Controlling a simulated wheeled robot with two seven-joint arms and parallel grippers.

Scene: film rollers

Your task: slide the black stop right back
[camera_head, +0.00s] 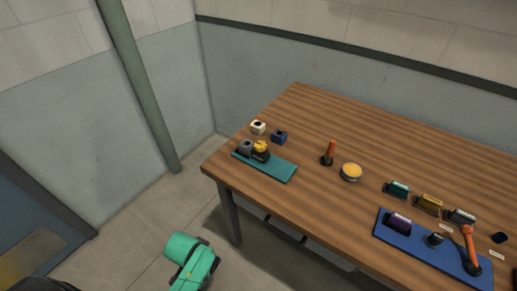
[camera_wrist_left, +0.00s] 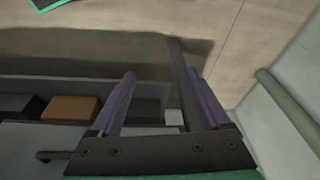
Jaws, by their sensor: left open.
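I cannot tell for sure which piece is the black stop. A small dark piece (camera_head: 261,157) sits under and beside a yellow part (camera_head: 261,146) on the teal mat (camera_head: 280,171), at the table's left end. Another small black piece (camera_head: 435,240) stands on the blue board (camera_head: 400,243) at the right. My left gripper (camera_wrist_left: 160,73) is open and empty in the left wrist view, its two purple fingers apart. It is off the tabletop. In the head view my green left arm shows low, left of the table, with its fingers not clearly visible. My right gripper is not in view.
A grey block (camera_head: 246,147), white block (camera_head: 258,127) and blue block (camera_head: 279,136) stand around the mat's far end. An orange-handled tool (camera_head: 330,152) and a yellow-topped round tin (camera_head: 351,172) stand mid-table. Rollers and an orange lever (camera_head: 470,247) are at the right.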

